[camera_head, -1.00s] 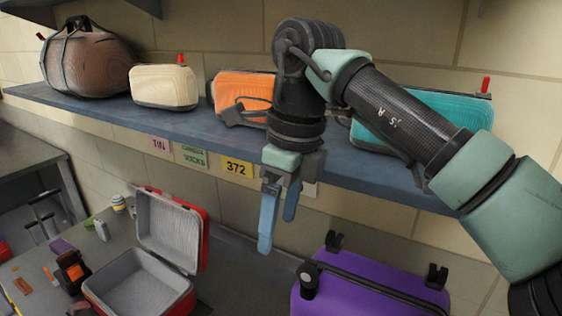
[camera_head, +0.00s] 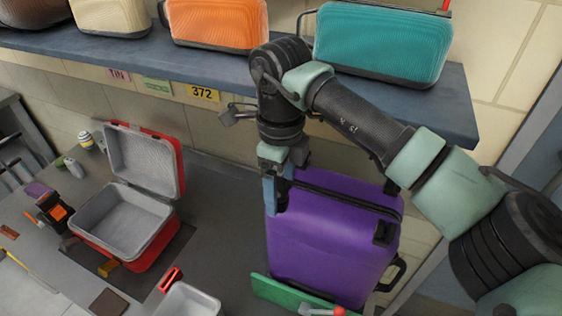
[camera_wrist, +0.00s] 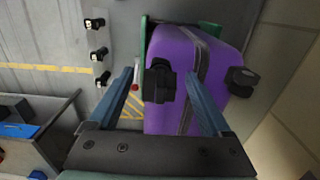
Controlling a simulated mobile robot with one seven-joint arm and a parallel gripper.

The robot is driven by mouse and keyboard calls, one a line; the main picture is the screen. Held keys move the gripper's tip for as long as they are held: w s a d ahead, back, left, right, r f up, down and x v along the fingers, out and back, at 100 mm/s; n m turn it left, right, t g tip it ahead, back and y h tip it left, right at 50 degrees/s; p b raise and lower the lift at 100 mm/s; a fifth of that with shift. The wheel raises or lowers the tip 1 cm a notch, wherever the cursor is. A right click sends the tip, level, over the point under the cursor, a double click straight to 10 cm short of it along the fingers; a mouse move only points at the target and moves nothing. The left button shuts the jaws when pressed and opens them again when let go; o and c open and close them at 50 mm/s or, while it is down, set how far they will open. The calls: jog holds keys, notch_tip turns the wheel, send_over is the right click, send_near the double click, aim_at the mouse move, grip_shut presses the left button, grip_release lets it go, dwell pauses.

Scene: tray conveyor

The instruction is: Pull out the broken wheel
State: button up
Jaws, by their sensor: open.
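A purple suitcase (camera_head: 335,235) stands on the counter, and it also shows in the wrist view (camera_wrist: 185,50). One black wheel (camera_wrist: 160,82) on its top lies between my fingers in the wrist view. A second black wheel (camera_wrist: 240,80) sits to the right; it shows in the head view (camera_head: 386,232) too. I cannot tell from their looks which is broken. My gripper (camera_head: 280,190) is open above the suitcase's left top corner, its blue fingers on either side of the first wheel (camera_wrist: 160,72). Contact is not clear. In the head view my gripper hides that wheel.
A green holder (camera_head: 290,295) is at the suitcase's base, with a red-tipped tool (camera_head: 322,310) near it. Several black parts (camera_wrist: 98,54) lie on a grey strip. An open red case (camera_head: 130,240) and a grey tray (camera_head: 185,302) are left. A shelf (camera_head: 220,70) with bags runs behind.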

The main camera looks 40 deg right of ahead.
jog(key=shift+f, duration=0.45)
grip_shut()
jog(key=shift+r, duration=0.1)
jog(key=shift+r, duration=0.1)
jog(key=shift+r+p, duration=1.7)
jog(key=shift+r, duration=0.95)
jog(key=shift+r+p, duration=1.15)
jog(key=shift+r, duration=0.9)
